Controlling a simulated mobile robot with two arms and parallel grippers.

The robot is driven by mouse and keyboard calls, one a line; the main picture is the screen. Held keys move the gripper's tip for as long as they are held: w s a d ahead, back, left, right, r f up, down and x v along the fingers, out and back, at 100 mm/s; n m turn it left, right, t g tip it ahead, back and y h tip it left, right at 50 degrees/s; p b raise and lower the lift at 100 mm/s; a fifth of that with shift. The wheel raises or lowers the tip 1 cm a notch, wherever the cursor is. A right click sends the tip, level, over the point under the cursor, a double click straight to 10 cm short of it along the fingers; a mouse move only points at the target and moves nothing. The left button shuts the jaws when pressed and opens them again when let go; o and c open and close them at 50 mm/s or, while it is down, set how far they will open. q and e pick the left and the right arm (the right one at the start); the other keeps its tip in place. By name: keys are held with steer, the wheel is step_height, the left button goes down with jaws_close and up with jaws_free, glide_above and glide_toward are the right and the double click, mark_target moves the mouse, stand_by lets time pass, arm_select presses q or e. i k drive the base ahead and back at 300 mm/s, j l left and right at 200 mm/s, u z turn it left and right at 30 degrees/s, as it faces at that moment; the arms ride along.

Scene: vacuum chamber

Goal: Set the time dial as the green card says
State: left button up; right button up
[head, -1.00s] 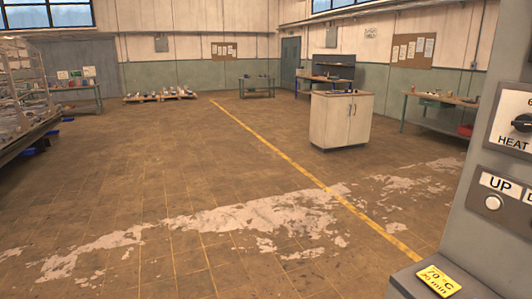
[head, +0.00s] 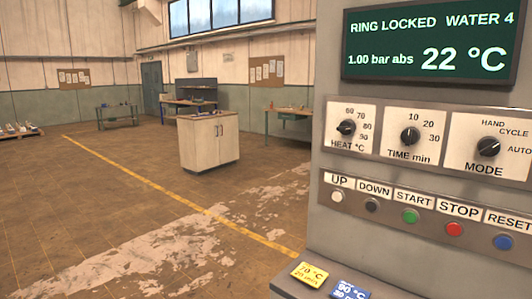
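The time dial (head: 410,137) is a black knob on a white plate marked TIME min, with 10, 20 and 30 around it. It sits in the middle of the panel's dial row; its pointer is too small to read surely. A yellow card (head: 310,274) reading 70 °C, 20 min lies on the ledge below. A blue card (head: 350,290) reading 90 °C lies to its right, cut by the bottom edge; its lower line is unclear. No green card shows in this view. Neither of my grippers is in view.
The heat dial (head: 346,128) is left of the time dial and the mode dial (head: 488,147) right. Push buttons, including green START (head: 410,216), run below. The screen (head: 430,45) reads RING LOCKED, WATER 4, 22 °C. A cabinet (head: 208,143) stands on open floor behind.

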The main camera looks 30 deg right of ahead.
mark_target(410, 135)
steer(key=k+z, duration=0.15)
steer(key=z, duration=1.6)
